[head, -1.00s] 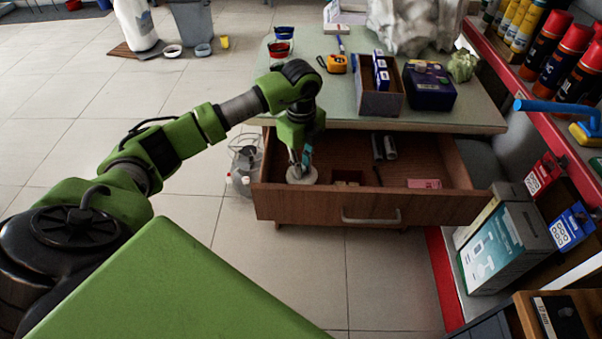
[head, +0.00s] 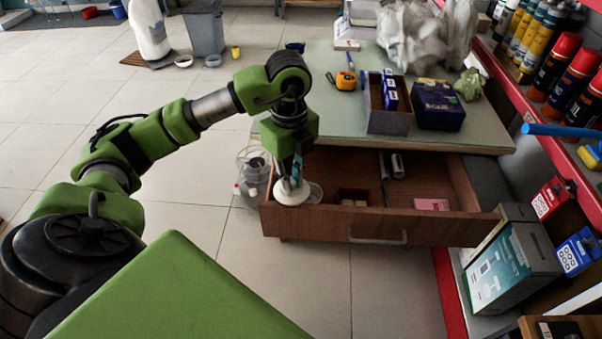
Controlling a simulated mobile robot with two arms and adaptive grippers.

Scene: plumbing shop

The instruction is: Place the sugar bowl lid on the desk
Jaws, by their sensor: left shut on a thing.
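The sugar bowl lid (head: 291,194) is a round, whitish disc. My left gripper (head: 293,181) points down and is shut on it, holding it over the left part of the open desk drawer (head: 335,227). A paler round thing (head: 315,194) shows just right of the lid, inside the drawer, partly hidden; I cannot tell exactly what it is. The desk (head: 335,110) has a pale greenish top, behind the lid and gripper. My right gripper is not in view.
On the desk are an orange tape measure (head: 346,81), a dark open box (head: 387,119), a navy box (head: 437,104), a crumpled plastic bag (head: 415,40) and a green lumpy thing (head: 469,84). The desktop's front left is clear. A red-edged shelf (head: 548,140) stands at right.

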